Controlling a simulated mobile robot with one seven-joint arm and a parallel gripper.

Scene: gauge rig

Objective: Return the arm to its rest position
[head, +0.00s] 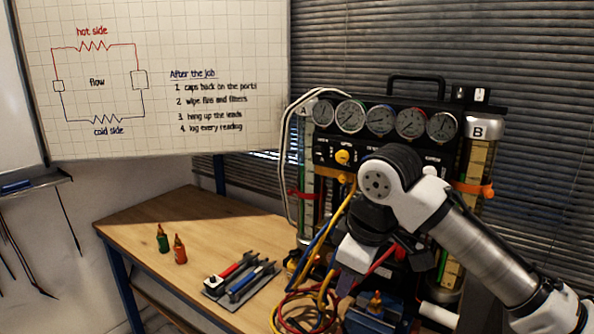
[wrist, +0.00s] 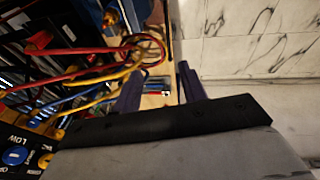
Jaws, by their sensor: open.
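My arm (head: 473,243) reaches in from the lower right of the head view and bends down in front of the gauge rig (head: 385,150). My gripper (head: 347,283) points downward low before the rig, near the coiled hoses, and is partly hidden against them. In the wrist view, my gripper (wrist: 160,82) shows two dark fingers spread apart with nothing held between them. Red and yellow hoses (wrist: 105,65) lie close beside the left finger; I cannot tell whether they touch it.
Coiled hoses (head: 305,310) crowd the rig's front. A marble-patterned floor (wrist: 255,45) shows clear at right in the wrist view.

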